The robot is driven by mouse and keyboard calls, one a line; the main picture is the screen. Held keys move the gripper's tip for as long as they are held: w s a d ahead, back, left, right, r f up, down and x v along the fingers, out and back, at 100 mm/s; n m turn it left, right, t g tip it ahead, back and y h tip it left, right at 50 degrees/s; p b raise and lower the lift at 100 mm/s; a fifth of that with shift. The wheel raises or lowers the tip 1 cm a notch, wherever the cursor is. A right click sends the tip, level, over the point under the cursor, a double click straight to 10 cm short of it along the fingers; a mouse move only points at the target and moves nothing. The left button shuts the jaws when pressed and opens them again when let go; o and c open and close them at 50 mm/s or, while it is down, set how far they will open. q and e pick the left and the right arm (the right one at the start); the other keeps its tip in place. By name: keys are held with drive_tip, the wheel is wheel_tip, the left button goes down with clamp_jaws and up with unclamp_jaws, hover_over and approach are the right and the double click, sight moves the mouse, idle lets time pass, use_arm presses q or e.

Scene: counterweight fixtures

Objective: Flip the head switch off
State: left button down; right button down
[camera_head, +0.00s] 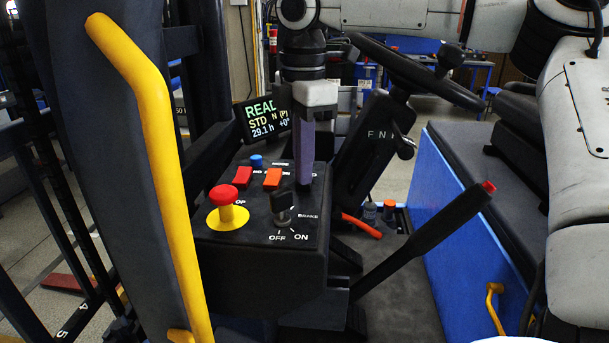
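A black control panel (255,265) stands in the middle of the head view. On its top are a red rocker switch (243,177), an orange rocker switch (272,179) and a blue button (256,161). Their small labels are partly hidden or too small to read, so I cannot tell which is the head switch. My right gripper (304,182) points down over the panel's back right, to the right of the orange switch. Its fingers show edge-on as one purple-grey bar, so their gap is hidden. I cannot tell whether it touches the panel. My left gripper is not in view.
A red mushroom button (223,194) and a black key switch (283,206) marked OFF and ON sit on the panel's front. A lit display (264,117) stands behind. A yellow grab bar (160,150) rises at left; a steering wheel (415,72) and black lever (430,238) are at right.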

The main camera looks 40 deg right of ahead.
drive_tip(key=shift+r, duration=3.35)
